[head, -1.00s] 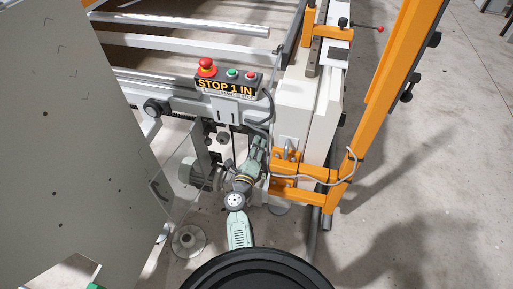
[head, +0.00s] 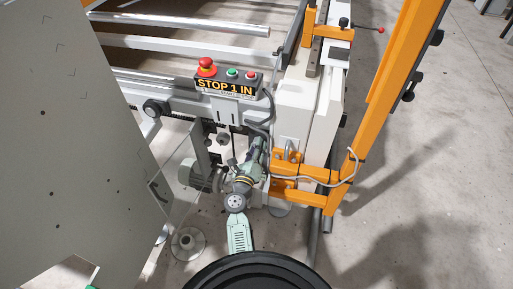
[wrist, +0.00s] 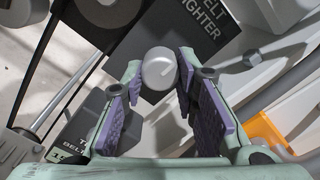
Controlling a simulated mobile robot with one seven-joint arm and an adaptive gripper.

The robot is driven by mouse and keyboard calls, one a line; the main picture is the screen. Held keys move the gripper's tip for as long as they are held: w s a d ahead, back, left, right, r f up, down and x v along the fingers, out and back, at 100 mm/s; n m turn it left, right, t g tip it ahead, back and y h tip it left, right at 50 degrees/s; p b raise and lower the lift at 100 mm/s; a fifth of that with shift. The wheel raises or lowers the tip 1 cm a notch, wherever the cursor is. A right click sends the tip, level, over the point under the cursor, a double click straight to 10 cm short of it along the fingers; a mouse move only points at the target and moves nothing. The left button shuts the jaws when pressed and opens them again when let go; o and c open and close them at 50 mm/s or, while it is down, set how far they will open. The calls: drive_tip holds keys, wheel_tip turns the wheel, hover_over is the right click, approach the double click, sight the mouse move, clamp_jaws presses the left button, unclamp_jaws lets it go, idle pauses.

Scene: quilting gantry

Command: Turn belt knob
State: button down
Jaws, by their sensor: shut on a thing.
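The belt knob (wrist: 160,70) is a small pale grey round knob with a light line marked on its face. It shows in the wrist view just below a dark plate (wrist: 200,50) with partly cut-off lettering, "ELT" and "GHTER". My gripper (wrist: 159,78) is shut on the knob, one purple-padded finger on each side of it. In the head view my arm reaches down beside the machine's end, and the knob cannot be made out there.
A dark box (wrist: 78,138) with partial "BELT" lettering lies at the wrist view's lower left. The head view shows a control box (head: 225,85) with a red stop button (head: 207,67), a motor (head: 196,175), and an orange frame (head: 305,172) with a looping cable close right of my arm.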

drive_tip(key=c, duration=1.3)
unclamp_jaws()
